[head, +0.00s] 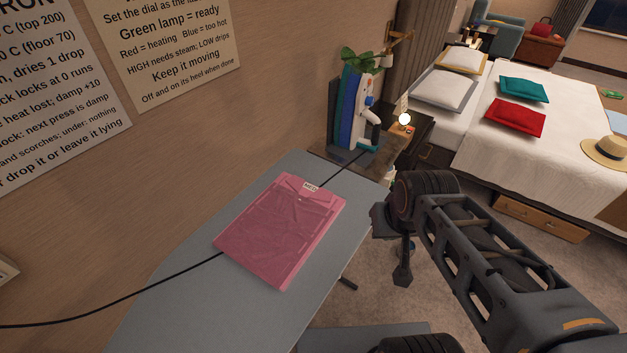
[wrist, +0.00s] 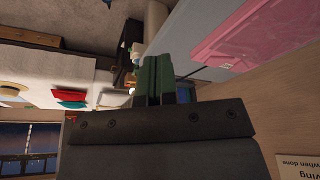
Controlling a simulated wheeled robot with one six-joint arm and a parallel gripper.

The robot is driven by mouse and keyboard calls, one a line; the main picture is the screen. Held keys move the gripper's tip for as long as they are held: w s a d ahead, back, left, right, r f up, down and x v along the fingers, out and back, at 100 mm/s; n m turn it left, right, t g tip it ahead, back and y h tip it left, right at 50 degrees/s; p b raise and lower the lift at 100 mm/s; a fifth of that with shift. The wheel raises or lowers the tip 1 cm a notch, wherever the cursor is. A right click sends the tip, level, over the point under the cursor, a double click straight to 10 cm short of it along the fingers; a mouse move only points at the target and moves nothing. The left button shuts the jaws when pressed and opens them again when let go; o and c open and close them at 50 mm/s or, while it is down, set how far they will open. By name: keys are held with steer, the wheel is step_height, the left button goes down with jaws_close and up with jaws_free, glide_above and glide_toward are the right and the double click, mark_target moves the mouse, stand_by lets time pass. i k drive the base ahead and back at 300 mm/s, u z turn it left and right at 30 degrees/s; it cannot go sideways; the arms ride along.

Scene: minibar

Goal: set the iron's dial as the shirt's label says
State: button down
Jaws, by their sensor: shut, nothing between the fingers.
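The iron (head: 368,122), white and teal, stands upright at the far end of the ironing board by the wall, with a black cord running from it. Its dial is too small to read. The folded pink shirt (head: 280,232) lies flat on the grey-blue ironing board (head: 180,300); its white label (head: 311,187) appears to read MED. The shirt also shows in the wrist view (wrist: 240,38). My gripper (wrist: 158,80) is shut and empty, its two fingers side by side. In the head view my arm is right of the board, apart from the iron and shirt.
Wall signs (head: 178,45) hang above the board. A plant (head: 358,62) and upright blue and green things (head: 347,105) stand close to the iron. A nightstand with a lit lamp (head: 404,119) is behind, and a bed (head: 560,110) to the right. Carpet lies open beside the board.

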mark_target(370, 101)
steer(key=k, duration=0.5)
steer(key=z, duration=1.3)
steer(key=i, duration=1.3)
steer(key=u, duration=1.9)
